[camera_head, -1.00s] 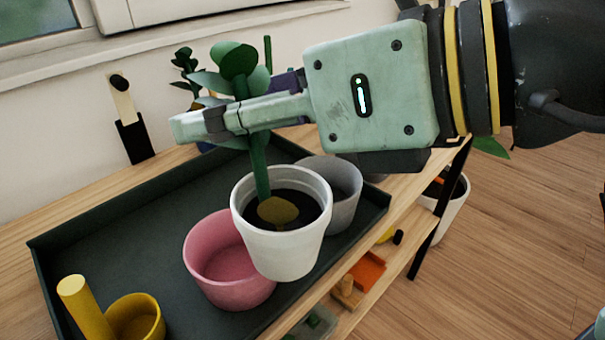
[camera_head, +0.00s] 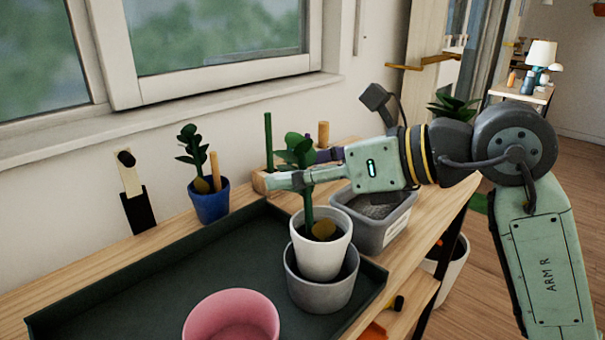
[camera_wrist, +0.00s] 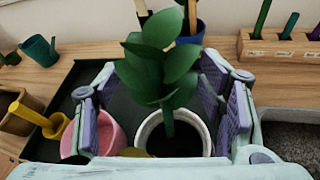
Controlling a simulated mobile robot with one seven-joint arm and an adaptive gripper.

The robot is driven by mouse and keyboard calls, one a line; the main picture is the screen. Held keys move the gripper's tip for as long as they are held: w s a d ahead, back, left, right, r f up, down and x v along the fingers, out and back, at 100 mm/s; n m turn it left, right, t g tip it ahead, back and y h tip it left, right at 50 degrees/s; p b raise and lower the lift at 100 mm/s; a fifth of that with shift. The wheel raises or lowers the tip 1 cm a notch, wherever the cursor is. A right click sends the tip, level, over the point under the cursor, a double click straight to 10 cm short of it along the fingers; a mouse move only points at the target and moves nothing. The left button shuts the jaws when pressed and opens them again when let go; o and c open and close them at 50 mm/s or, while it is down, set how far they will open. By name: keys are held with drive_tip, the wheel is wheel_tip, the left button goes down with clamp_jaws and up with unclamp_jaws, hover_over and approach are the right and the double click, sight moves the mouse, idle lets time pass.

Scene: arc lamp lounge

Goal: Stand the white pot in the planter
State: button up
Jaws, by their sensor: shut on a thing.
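The white pot (camera_head: 320,250) holds dark soil and a green leafy plant with a thick stem. My gripper (camera_head: 296,174) is shut on the plant above the pot's rim. The pot hangs upright, its lower part within the outline of the grey round planter (camera_head: 322,292); I cannot tell whether it touches the bottom. The planter stands at the tray's right end. In the wrist view, the plant's leaves stand between my gripper's purple-padded fingers (camera_wrist: 165,112), with the white pot's rim (camera_wrist: 207,140) below; leaves hide the grip point.
A pink pot (camera_head: 232,318) stands in the dark tray (camera_head: 150,290), left of the planter. A grey bin (camera_head: 372,228) is close on the right. A blue potted plant (camera_head: 209,203) and a wooden peg block (camera_head: 262,183) stand behind. The tray's left part is clear.

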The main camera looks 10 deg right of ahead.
drive_tip(key=shift+f, duration=0.5)
drive_tip(key=shift+f+b, duration=0.3)
drive_tip(key=shift+b, duration=0.25)
drive_tip(key=shift+f, duration=0.2)
drive_tip(key=o, duration=2)
drive_tip(key=shift+c, duration=0.2)
drive_tip(key=shift+r, duration=0.1)
